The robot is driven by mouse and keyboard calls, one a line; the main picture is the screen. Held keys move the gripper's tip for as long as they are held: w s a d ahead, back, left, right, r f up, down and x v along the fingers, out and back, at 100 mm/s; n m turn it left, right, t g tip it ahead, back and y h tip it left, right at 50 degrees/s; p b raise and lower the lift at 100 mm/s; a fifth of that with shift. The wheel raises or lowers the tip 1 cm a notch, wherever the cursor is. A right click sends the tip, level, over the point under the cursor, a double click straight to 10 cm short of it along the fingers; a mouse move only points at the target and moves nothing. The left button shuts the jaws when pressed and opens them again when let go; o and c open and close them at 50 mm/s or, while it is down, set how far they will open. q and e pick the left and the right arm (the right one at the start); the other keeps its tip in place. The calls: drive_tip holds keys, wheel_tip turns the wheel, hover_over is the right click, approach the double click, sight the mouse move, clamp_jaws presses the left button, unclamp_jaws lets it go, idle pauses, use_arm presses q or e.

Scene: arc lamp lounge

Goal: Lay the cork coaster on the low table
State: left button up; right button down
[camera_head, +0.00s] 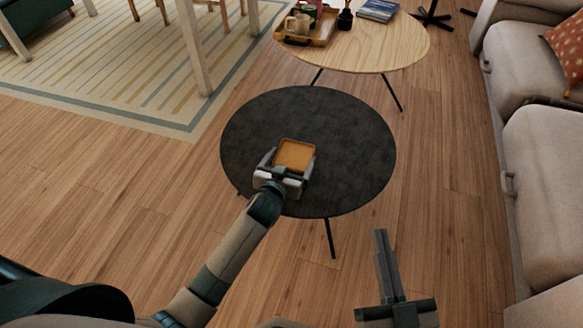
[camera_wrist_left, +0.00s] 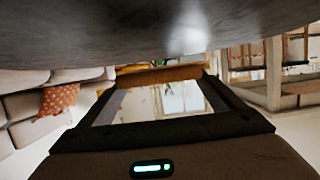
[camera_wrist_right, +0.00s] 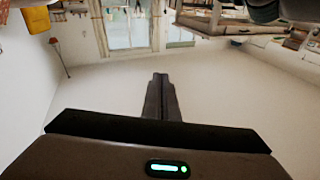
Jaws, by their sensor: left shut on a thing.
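The cork coaster (camera_head: 294,155) is a square, orange-brown piece. My left gripper (camera_head: 286,167) is shut on it, with a finger on each side, over the near-middle part of the round black low table (camera_head: 330,115). In the left wrist view the coaster (camera_wrist_left: 160,76) shows edge-on between the fingertips, close to the grey tabletop (camera_wrist_left: 120,30). I cannot tell whether it touches the top. My right gripper (camera_head: 382,245) is shut and empty over the floor, to the right of the table's near leg; its fingers (camera_wrist_right: 160,95) are together in the right wrist view.
A wooden table (camera_head: 390,45) stands behind, bearing a tray (camera_head: 322,36) with a mug (camera_head: 297,25), a dark pot (camera_head: 345,19) and a blue book (camera_head: 377,10). A sofa (camera_head: 545,150) lines the right side. The rest of the black tabletop is clear.

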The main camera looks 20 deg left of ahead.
sight(292, 167)
use_arm(q)
drive_tip(key=shift+f, duration=0.1)
wheel_tip(292, 167, down, 3)
drive_tip(key=shift+f+b, duration=0.15)
drive_tip(key=shift+b, duration=0.55)
drive_tip(key=shift+f, duration=0.25)
use_arm(e)
drive_tip(key=shift+s+a+r+t+y, duration=0.1)
drive_tip(key=shift+s+r+t+y, duration=0.1)
drive_tip(key=shift+s+r+t, duration=0.5)
drive_tip(key=shift+s+d+r+t+y, duration=0.15)
drive_tip(key=shift+r+t, duration=0.3)
drive_tip(key=shift+r, duration=0.55)
drive_tip(key=shift+s+a+r+t+y, duration=0.15)
drive_tip(key=shift+s+r+t+y, duration=0.1)
drive_tip(key=shift+s+r+t, duration=0.45)
use_arm(q)
drive_tip(key=shift+f, duration=0.2)
use_arm(e)
drive_tip(key=shift+w+r, duration=0.15)
drive_tip(key=shift+r, duration=0.15)
use_arm(q)
drive_tip(key=o, duration=0.9)
drive_tip(key=shift+r, duration=0.15)
